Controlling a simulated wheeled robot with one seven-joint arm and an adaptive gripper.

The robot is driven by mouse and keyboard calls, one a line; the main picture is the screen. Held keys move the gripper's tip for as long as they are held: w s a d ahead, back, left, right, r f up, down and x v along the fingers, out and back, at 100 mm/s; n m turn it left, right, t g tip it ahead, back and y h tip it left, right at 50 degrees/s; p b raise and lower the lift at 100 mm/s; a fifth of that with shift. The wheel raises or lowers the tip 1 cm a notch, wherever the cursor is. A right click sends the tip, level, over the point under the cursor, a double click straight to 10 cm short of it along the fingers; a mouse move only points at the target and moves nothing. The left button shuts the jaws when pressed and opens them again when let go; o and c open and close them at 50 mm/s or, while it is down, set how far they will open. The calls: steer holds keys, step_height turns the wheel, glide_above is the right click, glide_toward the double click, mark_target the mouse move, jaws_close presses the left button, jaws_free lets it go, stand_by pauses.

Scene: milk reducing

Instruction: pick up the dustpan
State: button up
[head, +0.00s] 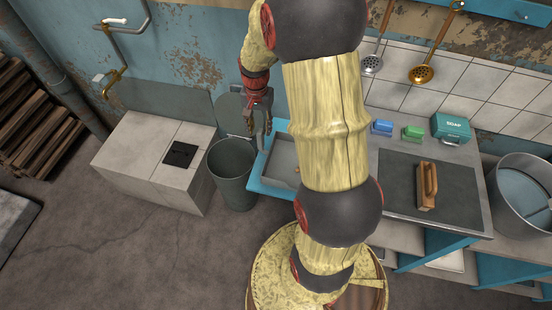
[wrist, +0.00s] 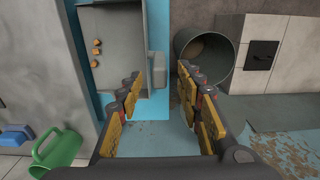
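A shallow grey tray-like pan (wrist: 118,45) with several small brown lumps lies on the blue counter in the wrist view. It is the only dustpan-like shape I see, but I cannot tell whether it is a loose dustpan or a basin. A grey block-like part (wrist: 158,69) is at its right edge. Part of the grey pan (head: 283,153) shows in the head view, partly hidden by my arm. My gripper (wrist: 159,76) is open and empty, its yellow-padded fingers spread on either side of the grey part. In the head view my gripper (head: 260,124) hangs above the counter's left end.
A grey bin (head: 233,175) stands left of the counter. A blue item (head: 381,128), a green item (head: 413,133) and a teal soap box (head: 451,128) sit along the wall. A metal pot (head: 523,190) is at far right.

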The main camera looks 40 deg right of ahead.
mark_target(261, 142)
steer(key=shift+d+f, duration=0.2)
steer(key=shift+f, duration=0.6)
step_height(261, 142, down, 7)
steer(key=b, duration=0.3)
steer(key=shift+a, duration=0.15)
steer(key=shift+c, duration=0.8)
steer(key=c, duration=0.8)
